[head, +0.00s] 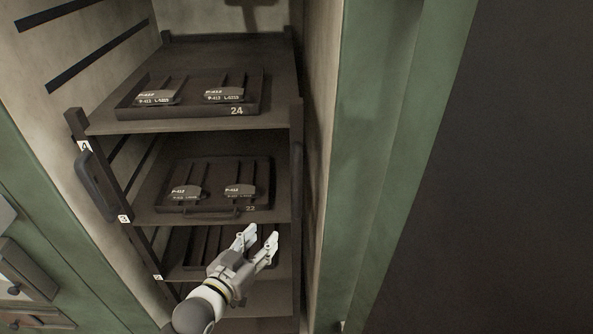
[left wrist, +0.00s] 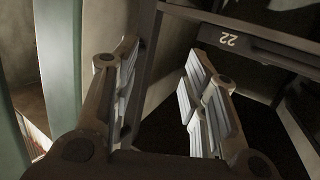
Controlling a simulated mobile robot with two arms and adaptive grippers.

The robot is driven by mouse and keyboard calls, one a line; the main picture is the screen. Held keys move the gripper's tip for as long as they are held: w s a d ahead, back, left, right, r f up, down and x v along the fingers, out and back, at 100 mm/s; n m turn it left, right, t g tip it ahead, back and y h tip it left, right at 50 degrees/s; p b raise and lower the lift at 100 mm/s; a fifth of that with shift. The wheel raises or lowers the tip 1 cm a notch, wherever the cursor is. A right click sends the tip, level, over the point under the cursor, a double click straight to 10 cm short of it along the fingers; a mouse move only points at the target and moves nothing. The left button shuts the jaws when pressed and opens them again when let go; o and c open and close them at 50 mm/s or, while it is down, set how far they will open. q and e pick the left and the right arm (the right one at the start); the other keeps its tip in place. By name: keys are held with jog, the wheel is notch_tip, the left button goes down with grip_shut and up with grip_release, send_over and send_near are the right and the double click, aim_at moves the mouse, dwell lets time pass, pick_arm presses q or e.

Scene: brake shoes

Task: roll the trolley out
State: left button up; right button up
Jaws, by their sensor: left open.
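The trolley (head: 297,135) is a dark upright rack with several shelves, standing inside a green-framed cabinet. A dark handle (head: 96,187) sits on its left front post, with nothing gripping it. Tray 24 (head: 187,113) lies on the top shelf and tray 22 (head: 215,208) on the shelf below, both with brake shoes. My left gripper (head: 258,243) is open and empty in front of the lower shelf, left of the right post. In the left wrist view, a post (left wrist: 149,75) shows between the open fingers; I cannot tell whether they touch it. My right gripper is not in view.
The cabinet's green right frame (head: 375,150) stands close beside the trolley. Its pale left wall (head: 60,120) has dark slots. A drawer unit (head: 25,280) is at the lower left. A large dark area fills the right side.

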pick_arm(q)
jog(key=m+t+h, duration=0.1)
jog(key=h, duration=0.1)
send_near(295, 187)
jog(key=p, duration=0.1)
jog(key=p+x, duration=0.1)
jog(key=x, duration=0.5)
jog(key=shift+w+r+p, duration=0.1)
jog(key=shift+r+p, duration=0.1)
jog(key=shift+p, duration=0.1)
jog(key=x, duration=0.3)
jog(key=shift+w+d+f+p, duration=0.1)
jog(key=shift+p, duration=0.25)
jog(key=shift+x, duration=0.8)
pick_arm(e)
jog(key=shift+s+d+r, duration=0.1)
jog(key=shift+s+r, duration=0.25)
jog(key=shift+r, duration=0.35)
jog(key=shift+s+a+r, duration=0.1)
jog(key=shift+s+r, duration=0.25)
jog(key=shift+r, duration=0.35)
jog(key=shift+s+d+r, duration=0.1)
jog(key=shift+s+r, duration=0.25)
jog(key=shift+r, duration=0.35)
pick_arm(q)
jog(key=shift+f, duration=0.1)
jog(key=shift+c, duration=0.3)
grip_shut()
